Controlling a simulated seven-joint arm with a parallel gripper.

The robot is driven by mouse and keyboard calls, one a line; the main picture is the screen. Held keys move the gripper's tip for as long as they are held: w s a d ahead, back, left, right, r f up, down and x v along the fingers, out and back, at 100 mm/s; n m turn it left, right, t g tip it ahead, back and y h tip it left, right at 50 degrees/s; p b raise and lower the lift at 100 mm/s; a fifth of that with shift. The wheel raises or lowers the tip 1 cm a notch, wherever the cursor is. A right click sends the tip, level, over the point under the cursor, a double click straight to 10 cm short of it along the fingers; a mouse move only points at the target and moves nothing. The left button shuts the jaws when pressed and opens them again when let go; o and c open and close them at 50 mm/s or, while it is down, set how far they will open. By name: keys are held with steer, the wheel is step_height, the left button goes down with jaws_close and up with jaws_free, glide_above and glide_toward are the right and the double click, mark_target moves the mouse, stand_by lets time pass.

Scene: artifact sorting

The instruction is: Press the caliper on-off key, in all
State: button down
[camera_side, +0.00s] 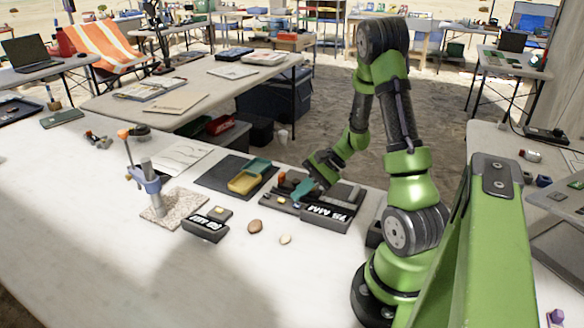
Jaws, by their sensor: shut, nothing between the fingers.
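A small orange-red part (282,178) stands just left of the tips.
A yellow and green tray (249,177) on a dark mat is left of my gripper.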

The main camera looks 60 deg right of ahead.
mark_target(301, 205)
steer(key=shift+r, duration=2.55)
steer(key=shift+s+a+f+g, duration=0.2)
steer(key=shift+s+a+g, duration=0.15)
steer(key=shift+s, duration=0.1)
steer(key=shift+s+a+f+g, duration=0.15)
steer(key=shift+s+a+g, duration=0.05)
steer(key=shift+s+g, duration=0.2)
steer(key=s+a+r+n+t+h, duration=0.1)
steer(key=a+r+n+h, duration=0.1)
steer(key=a+r+n, duration=0.5)
steer(key=s+a+r+n+t+h, duration=0.1)
steer(key=s+a+r+n+h, duration=0.1)
steer(key=a+r+n, duration=0.5)
steer(key=a+r, duration=0.2)
steer(key=a, duration=0.4)
steer(key=shift+s+n, duration=0.3)
